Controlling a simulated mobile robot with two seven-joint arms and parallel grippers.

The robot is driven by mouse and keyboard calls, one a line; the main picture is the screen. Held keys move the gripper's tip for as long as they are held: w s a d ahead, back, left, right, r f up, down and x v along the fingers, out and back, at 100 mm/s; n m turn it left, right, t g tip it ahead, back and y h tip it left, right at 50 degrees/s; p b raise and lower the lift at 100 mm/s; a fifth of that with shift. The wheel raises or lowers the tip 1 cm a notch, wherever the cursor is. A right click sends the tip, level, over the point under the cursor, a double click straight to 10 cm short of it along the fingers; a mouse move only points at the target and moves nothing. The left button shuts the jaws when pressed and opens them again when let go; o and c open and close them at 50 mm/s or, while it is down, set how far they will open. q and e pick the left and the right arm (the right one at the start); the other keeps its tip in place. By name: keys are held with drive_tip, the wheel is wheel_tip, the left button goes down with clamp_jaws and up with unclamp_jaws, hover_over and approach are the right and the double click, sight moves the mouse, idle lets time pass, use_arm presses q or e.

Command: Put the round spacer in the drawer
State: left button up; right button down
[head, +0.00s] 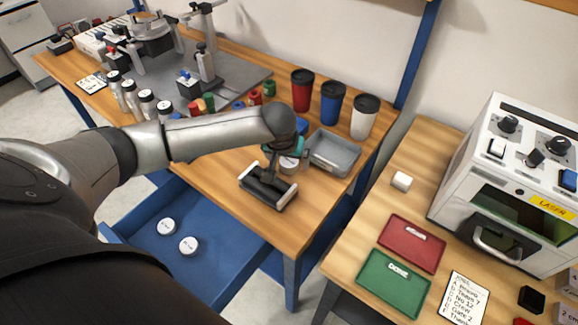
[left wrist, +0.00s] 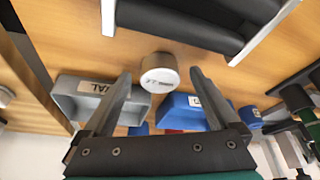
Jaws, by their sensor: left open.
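The round spacer (left wrist: 160,75) is a white disc with a dark printed label, standing on the wooden bench. In the head view the spacer (head: 289,164) is partly hidden by my left gripper (head: 284,158). In the left wrist view my left gripper (left wrist: 160,76) is open, its fingers apart on either side of the spacer; I cannot tell whether they touch it. The blue drawer (head: 225,238) is pulled out under the bench. Two white round pieces (head: 189,245) with labels lie in it. My right gripper is not in view.
A black-and-white cradle (head: 268,188) stands just in front of the spacer, and a grey tray (head: 343,166) just to its right. Red, blue and white cups (head: 332,103) stand behind. The laser machine (head: 515,180) and red and green trays (head: 394,283) are on the right table.

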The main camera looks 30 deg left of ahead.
use_arm(q)
clamp_jaws()
idle(0.8)
